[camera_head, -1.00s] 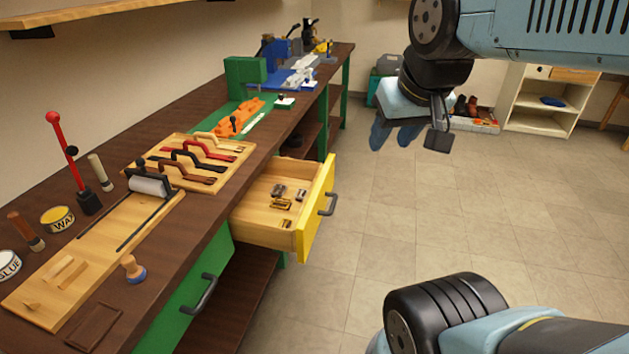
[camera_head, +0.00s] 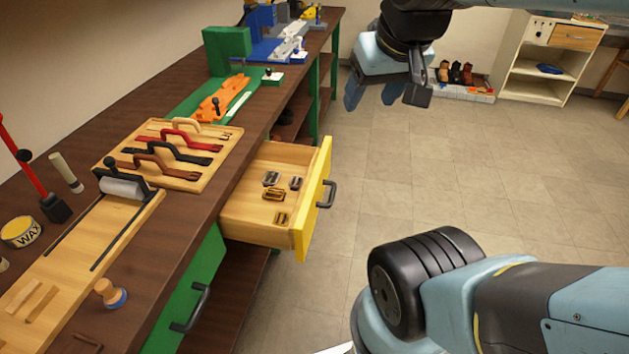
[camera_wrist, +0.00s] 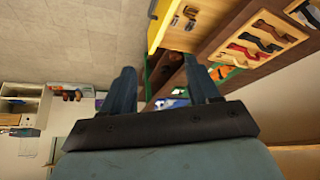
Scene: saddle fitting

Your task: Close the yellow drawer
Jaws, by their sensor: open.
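The yellow drawer (camera_head: 314,205) stands pulled out from the workbench, its yellow front facing right with a dark grey handle (camera_head: 326,194). Several small metal and brass buckles (camera_head: 273,194) lie inside it. In the wrist view the drawer's yellow front (camera_wrist: 161,24) shows at the top, beyond my fingers. My gripper (camera_head: 370,92) is in the air above the floor, beyond the drawer and to its right, apart from it. In the wrist view my gripper (camera_wrist: 162,90) has its two blue-grey fingers spread apart with nothing between them.
The brown workbench (camera_head: 172,232) runs along the left, with a closed green drawer (camera_head: 188,300) nearer to me. A white shelf unit (camera_head: 552,62) stands at the back right. The tiled floor right of the drawer is clear.

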